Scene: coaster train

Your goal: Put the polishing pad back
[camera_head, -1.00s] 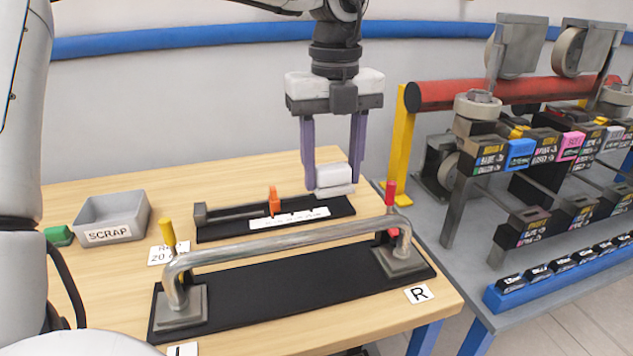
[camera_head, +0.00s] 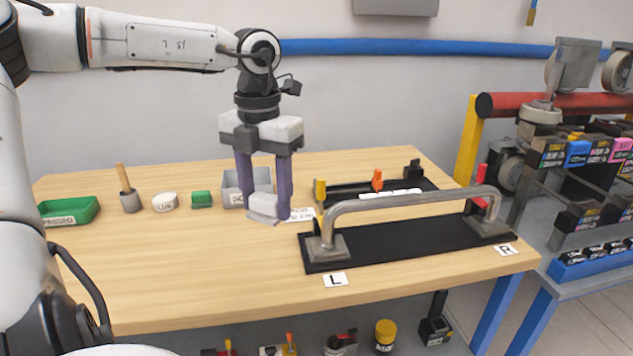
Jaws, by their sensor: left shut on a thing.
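My left gripper (camera_head: 266,208) comes in from the left and points down. Its purple fingers are shut on a white polishing pad (camera_head: 262,204) with a grey underside. The pad is over the wooden table, in front of the grey bin and left of the black fixture with the metal handle. I cannot tell whether it touches the table or hangs just above it. The fingers hide part of the pad and the bin. My right gripper is not in view.
A grey bin (camera_head: 233,190), a green block (camera_head: 202,199), a white round tub (camera_head: 165,203), a cup with a wooden handle (camera_head: 129,200) and a green tray (camera_head: 68,211) line the table's back left. The metal handle (camera_head: 400,199) stands at right. The front-left table is clear.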

